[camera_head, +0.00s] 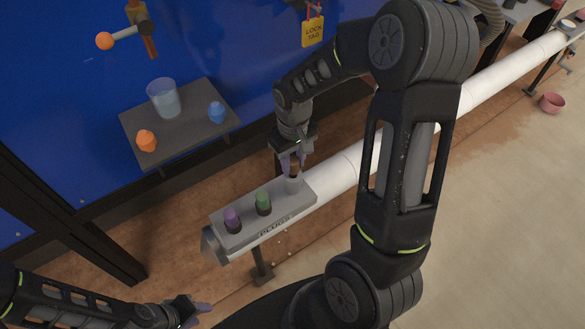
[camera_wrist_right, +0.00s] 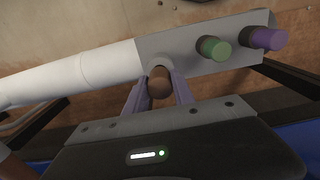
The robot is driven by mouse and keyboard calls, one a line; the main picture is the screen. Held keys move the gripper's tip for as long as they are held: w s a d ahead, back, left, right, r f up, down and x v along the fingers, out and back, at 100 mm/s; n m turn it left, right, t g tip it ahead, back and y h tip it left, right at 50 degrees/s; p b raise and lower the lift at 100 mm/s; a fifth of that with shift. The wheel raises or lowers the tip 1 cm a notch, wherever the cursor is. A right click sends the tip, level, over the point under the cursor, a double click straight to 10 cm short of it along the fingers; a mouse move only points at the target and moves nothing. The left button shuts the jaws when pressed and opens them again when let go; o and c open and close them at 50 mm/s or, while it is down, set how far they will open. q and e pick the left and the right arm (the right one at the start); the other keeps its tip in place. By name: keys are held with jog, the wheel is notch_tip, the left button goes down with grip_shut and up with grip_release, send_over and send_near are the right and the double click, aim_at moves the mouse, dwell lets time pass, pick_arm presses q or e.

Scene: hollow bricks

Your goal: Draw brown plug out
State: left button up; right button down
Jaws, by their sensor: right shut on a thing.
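The brown plug (camera_head: 295,172) is at the right end of a grey block marked PLUGS (camera_head: 243,236). A pale round part shows just under its brown head; I cannot tell whether it belongs to the plug or the block. My right gripper (camera_head: 292,160) comes down over the plug and is shut on it. In the right wrist view the brown plug (camera_wrist_right: 159,82) sits between the two fingers of the right gripper (camera_wrist_right: 158,90). My left gripper (camera_head: 203,308) is low at the left, away from the block, and its finger gap is unclear.
A green plug (camera_head: 263,202) and a purple plug (camera_head: 232,218) stand in the same block. A white pipe (camera_head: 335,172) runs on to the upper right. A dark shelf (camera_head: 185,134) holds a clear cup (camera_head: 164,98), an orange piece (camera_head: 146,141) and a blue piece (camera_head: 217,112).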

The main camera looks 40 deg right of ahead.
jog(key=shift+r+p, duration=0.75)
jog(key=shift+r, duration=0.35)
jog(key=shift+r, duration=0.1)
jog(key=shift+r+p, duration=1.95)
jog(key=shift+r, duration=0.5)
jog(key=s+a+r+p, duration=0.1)
jog(key=s+a+r, duration=0.1)
jog(key=s+a, duration=0.1)
jog(key=shift+s+a, duration=0.35)
jog(key=shift+s, duration=0.55)
jog(key=shift+f, duration=0.1)
